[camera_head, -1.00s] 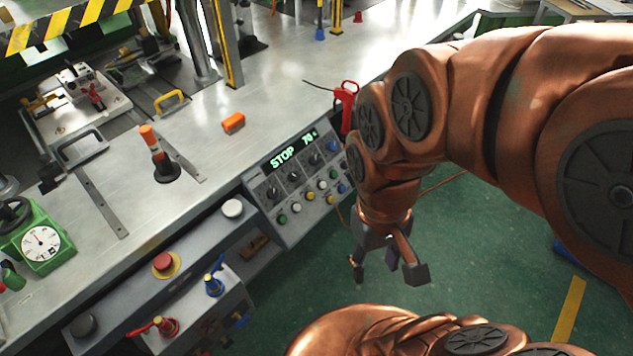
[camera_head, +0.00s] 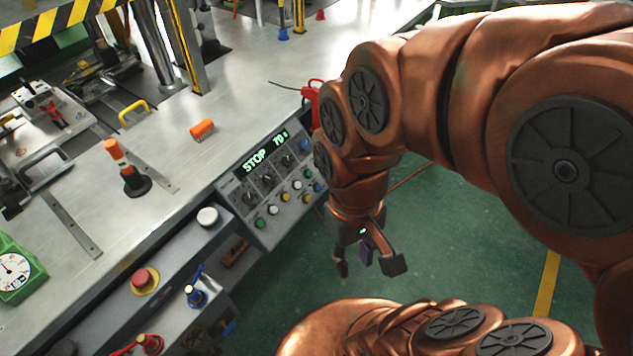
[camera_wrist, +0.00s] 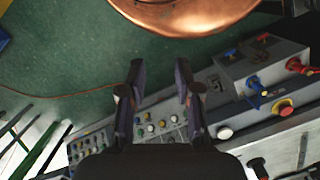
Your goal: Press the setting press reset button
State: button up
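The sloped control panel (camera_head: 228,187) at the bench front has a green display reading STOP 70, black knobs and several small coloured buttons. These include a green button (camera_head: 260,222), a yellow button (camera_head: 284,198) and a blue button (camera_head: 318,187). No readable label shows which one is the reset button. Larger round buttons, one white (camera_head: 207,215) and one red on a yellow ring (camera_head: 144,278), sit left of the panel. My gripper (camera_head: 367,263) is open and empty over the floor, right of the panel and apart from it. In the wrist view, the panel buttons appear between and beyond the open fingers (camera_wrist: 160,72).
Blue (camera_head: 195,295) and red (camera_head: 149,343) valve handles stand near the red button. An orange-topped post (camera_head: 124,165) and an orange block (camera_head: 202,129) are on the bench. A red tool (camera_head: 311,98) is at the bench edge behind my arm. Green floor is open below my gripper.

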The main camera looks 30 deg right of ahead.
grip_shut()
dwell(1.2)
